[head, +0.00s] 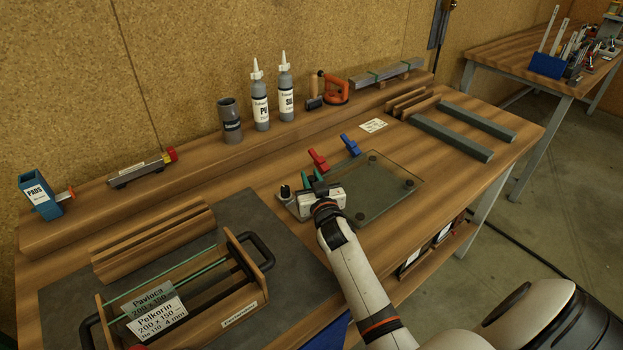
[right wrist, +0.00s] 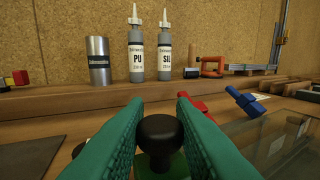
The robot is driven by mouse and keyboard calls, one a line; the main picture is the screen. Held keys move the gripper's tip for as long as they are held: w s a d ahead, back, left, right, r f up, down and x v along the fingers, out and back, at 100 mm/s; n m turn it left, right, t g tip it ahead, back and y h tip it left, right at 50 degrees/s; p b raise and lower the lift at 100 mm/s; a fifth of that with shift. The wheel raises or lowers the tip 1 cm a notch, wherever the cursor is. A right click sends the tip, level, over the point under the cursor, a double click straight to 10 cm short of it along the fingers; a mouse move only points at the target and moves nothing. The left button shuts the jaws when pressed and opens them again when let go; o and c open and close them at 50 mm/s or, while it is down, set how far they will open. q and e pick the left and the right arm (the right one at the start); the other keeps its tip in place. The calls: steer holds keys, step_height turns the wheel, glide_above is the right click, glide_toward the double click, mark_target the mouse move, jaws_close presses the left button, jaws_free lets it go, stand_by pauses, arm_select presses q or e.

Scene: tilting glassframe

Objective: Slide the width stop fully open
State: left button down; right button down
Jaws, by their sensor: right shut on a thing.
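A black round knob (right wrist: 160,130) on a green base stands between the two teal fingers of my right gripper in the right wrist view. My right gripper (right wrist: 158,110) is shut on this knob; its fingers hug both sides. In the head view, my right gripper (head: 312,178) reaches down at the left end of the grey glass-like fixture plate (head: 378,195); its body hides the held knob there. I cannot make out the width stop's track or how far along it the stop stands. My left gripper is not in view.
A red clamp (head: 318,159) and a blue clamp (head: 350,145) stand at the plate's back edge. A small dark-topped post (head: 285,192) is just left of the gripper. A wooden crate (head: 235,312) with glass panes and labels sits at front left. Bottles (head: 286,93) line the back ledge.

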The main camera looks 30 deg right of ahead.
steer(key=a, duration=0.3)
steer(key=shift+s+a+f, duration=0.1)
steer(key=shift+s+a, duration=0.05)
steer(key=shift+a, duration=0.05)
steer(key=c, duration=1.4)
jaws_free()
steer(key=shift+o, duration=0.6)
steer(key=shift+a, duration=0.15)
